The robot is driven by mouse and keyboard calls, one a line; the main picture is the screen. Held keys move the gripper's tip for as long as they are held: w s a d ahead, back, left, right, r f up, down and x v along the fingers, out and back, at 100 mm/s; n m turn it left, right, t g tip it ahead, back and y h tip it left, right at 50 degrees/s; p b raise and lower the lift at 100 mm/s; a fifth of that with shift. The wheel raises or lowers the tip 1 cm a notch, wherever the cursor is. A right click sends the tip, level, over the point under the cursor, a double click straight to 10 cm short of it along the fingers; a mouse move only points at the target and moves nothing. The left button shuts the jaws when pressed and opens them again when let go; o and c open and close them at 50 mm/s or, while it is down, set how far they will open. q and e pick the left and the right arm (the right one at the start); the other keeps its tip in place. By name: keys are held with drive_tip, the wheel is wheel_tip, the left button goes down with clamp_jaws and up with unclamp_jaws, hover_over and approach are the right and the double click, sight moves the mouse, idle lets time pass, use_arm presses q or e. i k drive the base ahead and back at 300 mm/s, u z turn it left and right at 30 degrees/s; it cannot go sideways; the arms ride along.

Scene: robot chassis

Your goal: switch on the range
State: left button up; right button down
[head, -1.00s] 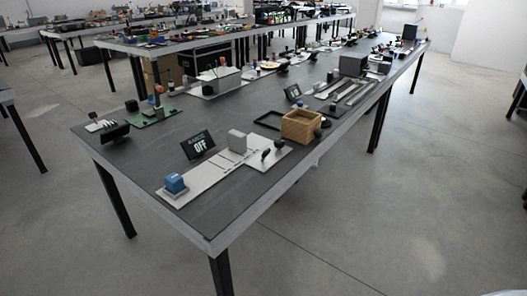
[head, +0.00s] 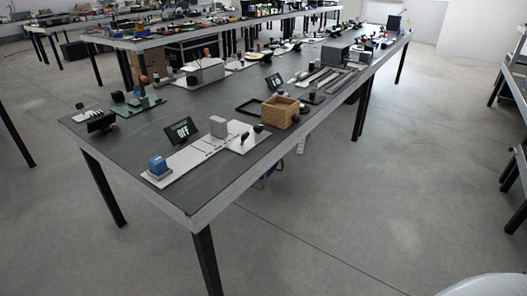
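No stove-like range can be made out for certain. A small dark display (head: 181,131) with white letters, apparently OFF, stands tilted on the near table. Beside it lies a pale flat panel (head: 190,160) bearing a blue block (head: 158,168) at its near end, an upright grey block (head: 218,127) and small black parts (head: 257,128) at its far end. A second small display (head: 275,81) stands farther back; its text is too small to read. Neither of my grippers shows in the head view, and both are well away from the table top.
The long dark-topped table (head: 125,160) carries a wooden box (head: 280,112), a green board (head: 137,105) and a grey box (head: 335,54). Its legs stand on open concrete floor (head: 340,220). Another table edges in at right (head: 515,95). Floor right of the long table is clear.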

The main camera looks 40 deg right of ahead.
sight(245, 136)
drive_tip(key=k, duration=1.05)
drive_tip(key=z, duration=0.55)
drive_tip(key=i, duration=0.55)
drive_tip(key=z, duration=0.85)
drive_tip(key=i, duration=0.85)
drive_tip(key=u, duration=0.65)
drive_tip(key=i, duration=0.75)
drive_tip(key=u, duration=0.75)
